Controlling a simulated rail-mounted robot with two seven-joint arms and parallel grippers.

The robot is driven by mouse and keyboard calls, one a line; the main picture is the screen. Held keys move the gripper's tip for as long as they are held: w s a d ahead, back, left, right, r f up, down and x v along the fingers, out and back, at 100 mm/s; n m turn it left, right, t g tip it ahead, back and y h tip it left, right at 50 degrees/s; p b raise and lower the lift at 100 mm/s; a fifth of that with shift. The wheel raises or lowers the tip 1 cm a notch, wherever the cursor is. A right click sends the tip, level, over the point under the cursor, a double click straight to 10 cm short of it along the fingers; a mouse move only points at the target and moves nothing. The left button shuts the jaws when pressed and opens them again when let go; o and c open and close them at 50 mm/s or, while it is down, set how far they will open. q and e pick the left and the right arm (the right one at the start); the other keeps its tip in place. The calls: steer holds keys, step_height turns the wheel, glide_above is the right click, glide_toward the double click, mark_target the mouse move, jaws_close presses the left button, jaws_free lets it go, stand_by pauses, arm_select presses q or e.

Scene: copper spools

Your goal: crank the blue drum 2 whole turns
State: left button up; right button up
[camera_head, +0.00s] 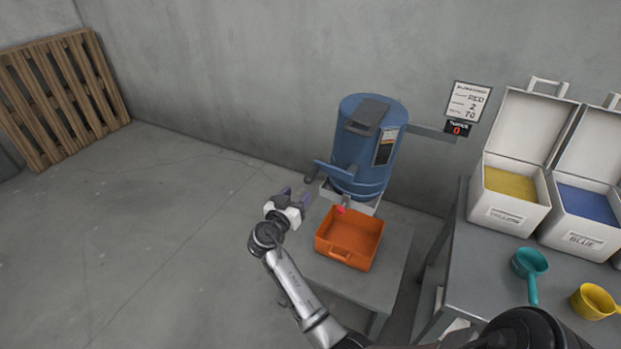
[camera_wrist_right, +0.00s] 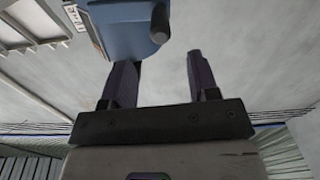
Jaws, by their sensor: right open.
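The blue drum (camera_head: 367,150) stands upright on a stand at the wall, with a dark hatch on top. A dark crank knob (camera_head: 312,173) sticks out at its lower left, by a blue arm (camera_head: 333,172). My right gripper (camera_head: 296,194) is open and empty, a little below and left of the knob, apart from it. In the right wrist view the open fingers (camera_wrist_right: 158,68) point toward the knob (camera_wrist_right: 160,20) and blue part (camera_wrist_right: 125,28), with a gap between. My left gripper is not in view.
An orange tray (camera_head: 348,252) sits on a small grey table (camera_head: 385,270) below the drum. A wall sign (camera_head: 466,103) has a red 0 on its turns display (camera_head: 457,129). Yellow and blue powder bins (camera_head: 508,213) and scoops (camera_head: 529,263) stand on the right table.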

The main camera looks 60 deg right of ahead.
mark_target(306, 182)
steer(key=d, duration=0.6)
steer(key=w+d, duration=0.1)
steer(key=d, duration=0.2)
steer(key=shift+c, duration=0.5)
jaws_close()
